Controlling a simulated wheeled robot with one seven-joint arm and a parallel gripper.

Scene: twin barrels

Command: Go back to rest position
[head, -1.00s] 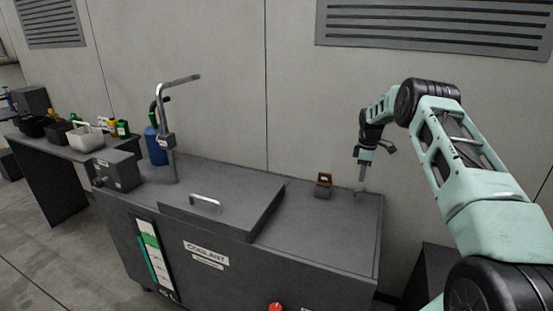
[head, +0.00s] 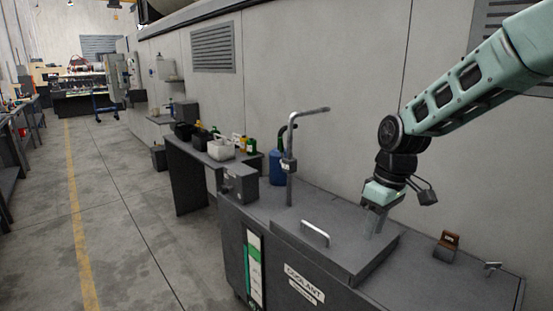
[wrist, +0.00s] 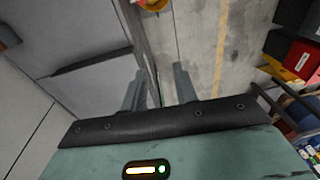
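My gripper (head: 374,222) hangs from my pale green arm in the head view, pointing down. It shows in front of the right part of the raised lid on the grey coolant tank (head: 440,285). I cannot tell its exact height above the lid. In the wrist view, the two fingers (wrist: 160,88) stand apart with nothing visible held between them.
The lid has a metal handle (head: 315,233). A bent metal pipe (head: 290,160) rises behind it. A small brown holder (head: 447,246) and a small tap (head: 491,268) are at right. A side bench (head: 188,152) carries containers. Open floor (head: 130,210) lies left.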

